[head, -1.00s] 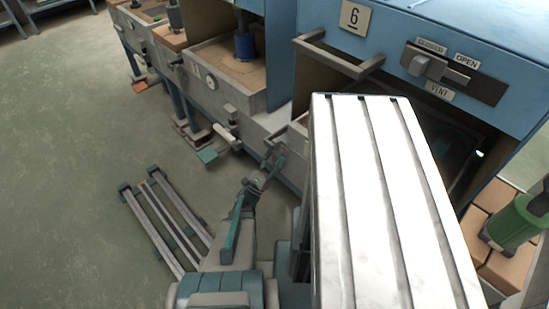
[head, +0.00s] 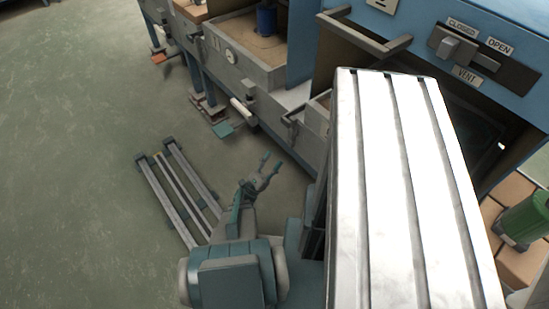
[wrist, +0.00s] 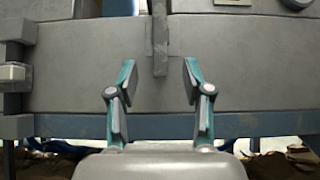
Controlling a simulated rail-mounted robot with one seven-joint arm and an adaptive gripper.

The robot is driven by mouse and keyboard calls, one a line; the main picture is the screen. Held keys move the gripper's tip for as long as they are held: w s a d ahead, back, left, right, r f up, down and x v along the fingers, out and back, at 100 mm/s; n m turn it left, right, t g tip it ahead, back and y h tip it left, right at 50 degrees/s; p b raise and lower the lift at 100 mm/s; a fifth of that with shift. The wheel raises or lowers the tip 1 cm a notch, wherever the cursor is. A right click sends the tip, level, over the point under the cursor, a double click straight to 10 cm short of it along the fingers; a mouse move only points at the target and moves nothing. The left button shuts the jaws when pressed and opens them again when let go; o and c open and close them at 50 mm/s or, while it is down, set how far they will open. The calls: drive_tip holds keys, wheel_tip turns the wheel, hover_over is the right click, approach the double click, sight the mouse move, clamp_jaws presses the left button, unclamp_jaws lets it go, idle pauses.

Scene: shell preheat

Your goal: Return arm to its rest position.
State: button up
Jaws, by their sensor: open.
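My gripper (head: 270,164) shows in the head view at the end of my arm, in front of the grey and blue furnace fronts. In the wrist view my gripper (wrist: 160,78) has its two teal-edged fingers spread apart with nothing between them. A grey vertical bar (wrist: 160,38) on a grey panel (wrist: 90,60) lies beyond the fingertips. Whether the fingertips touch the panel cannot be told, but no contact shows.
A large white slotted column (head: 405,180) fills the middle right. Behind it stands a blue unit with a handle (head: 365,38) and vent lever (head: 458,45). A green cylinder (head: 525,218) is at right. Grey floor rails (head: 180,195) lie left; open floor (head: 80,130) lies beyond.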

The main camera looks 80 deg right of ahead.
idle(0.3)
drive_tip(key=w+a+f+m+t+y, duration=0.3)
drive_tip(key=w+a+f+y, duration=0.3)
drive_tip(key=a, duration=0.6)
drive_tip(key=w+a+f+m+t+y, duration=0.25)
drive_tip(key=w+a+f+y, duration=0.35)
drive_tip(key=a, duration=0.5)
drive_tip(key=w+a+f+m+t+y, duration=0.2)
drive_tip(key=a+f+m+t+y, duration=0.15)
drive_tip(key=a+f, duration=0.65)
drive_tip(key=w+a+r+t+y, duration=0.2)
drive_tip(key=a+y, duration=0.3)
drive_tip(key=a, duration=1.2)
wheel_tip(320, 180, up, 14)
drive_tip(key=p, duration=1.4)
drive_tip(key=shift+d+f+m, duration=0.2)
drive_tip(key=shift+d+m, duration=0.2)
drive_tip(key=shift+s+h, duration=0.1)
drive_tip(key=shift+h, duration=0.15)
